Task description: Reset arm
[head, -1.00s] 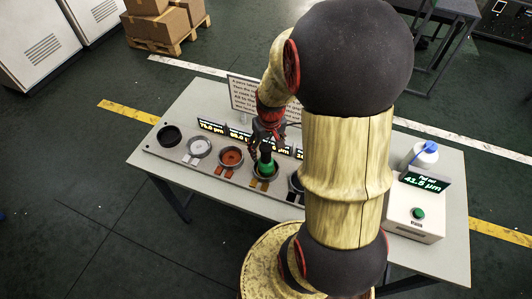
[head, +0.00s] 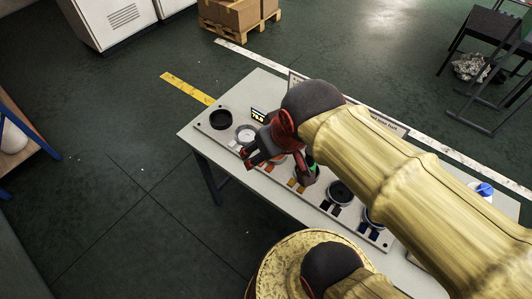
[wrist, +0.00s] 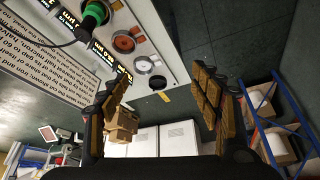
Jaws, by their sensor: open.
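My gripper (head: 256,150) is open and empty, held over the left part of the row of cups in the head view. Its two fingers stand wide apart in the wrist view (wrist: 165,95). My arm stretches from the right over the table and hides part of it. A green-topped probe with a black cable (wrist: 95,15) stands in the row, clear of the fingers. In the head view only a bit of its green (head: 312,164) shows beside my gripper.
The white table (head: 262,88) holds a rack with a black cup (head: 220,119), a white cup (head: 246,133) and dark cups (head: 341,192). A blue-capped bottle (head: 484,189) stands at the right. Cartons (head: 238,12) lie on a pallet behind.

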